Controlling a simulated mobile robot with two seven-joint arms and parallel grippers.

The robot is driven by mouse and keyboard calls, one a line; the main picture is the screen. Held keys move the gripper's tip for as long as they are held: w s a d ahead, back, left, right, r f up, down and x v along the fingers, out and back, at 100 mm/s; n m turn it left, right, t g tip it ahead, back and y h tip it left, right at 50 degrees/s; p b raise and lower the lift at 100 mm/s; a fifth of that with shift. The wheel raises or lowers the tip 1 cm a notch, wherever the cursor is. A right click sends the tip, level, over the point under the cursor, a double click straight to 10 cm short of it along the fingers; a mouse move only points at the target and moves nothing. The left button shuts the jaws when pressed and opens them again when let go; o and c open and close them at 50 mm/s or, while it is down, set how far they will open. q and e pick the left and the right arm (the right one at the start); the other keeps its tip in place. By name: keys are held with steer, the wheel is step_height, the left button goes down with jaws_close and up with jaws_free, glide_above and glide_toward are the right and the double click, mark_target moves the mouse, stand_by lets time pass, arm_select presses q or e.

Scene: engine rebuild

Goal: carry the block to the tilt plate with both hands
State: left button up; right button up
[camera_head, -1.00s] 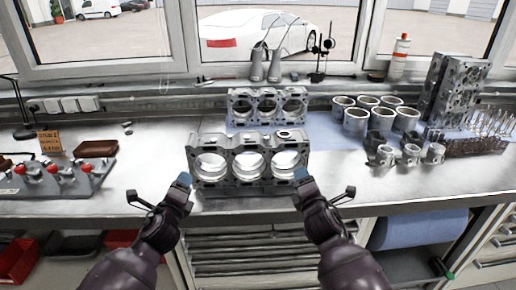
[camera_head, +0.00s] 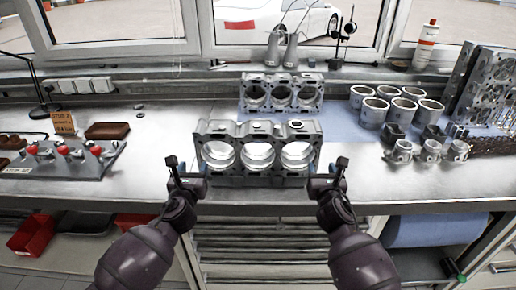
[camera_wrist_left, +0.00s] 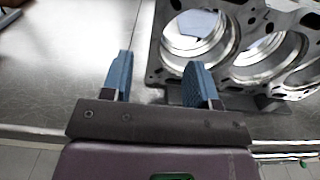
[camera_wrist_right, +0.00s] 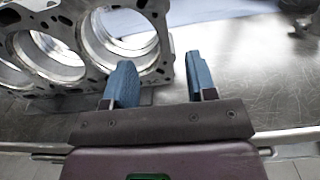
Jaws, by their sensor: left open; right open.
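The grey metal engine block (camera_head: 258,131) with three round bores stands at the front of the bench. My left gripper (camera_head: 188,170) is open by its left end, and my right gripper (camera_head: 327,172) is open by its right end. In the left wrist view, one blue finger overlaps the block (camera_wrist_left: 226,66) and the other is left of it, with the jaws (camera_wrist_left: 158,84) empty. The right wrist view mirrors this: one finger overlaps the block (camera_wrist_right: 86,58), the other is right of it, jaws (camera_wrist_right: 160,84) empty. Contact cannot be told. I cannot tell which item is the tilt plate.
A similar three-bore part (camera_head: 283,82) stands close behind the block. Several cylinder liners (camera_head: 374,108) and pistons (camera_head: 431,151) stand to the right. A fixture with red knobs (camera_head: 65,160) and a brown box (camera_head: 107,131) lie left. Bench is clear between fixture and block.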

mark_target(199, 150)
arm_select(q)
steer(key=shift+w+d, duration=0.1)
steer(key=shift+w, duration=5.3)
arm_select(e)
steer(key=shift+w, duration=5.4)
steer(key=shift+c, duration=0.2)
arm_select(q)
steer(key=c, duration=1)
arm_select(e)
steer(key=shift+d, duration=0.1)
jaws_close()
arm_select(q)
jaws_close()
arm_select(e)
steer(key=shift+d, duration=0.1)
steer(key=shift+r, duration=0.1)
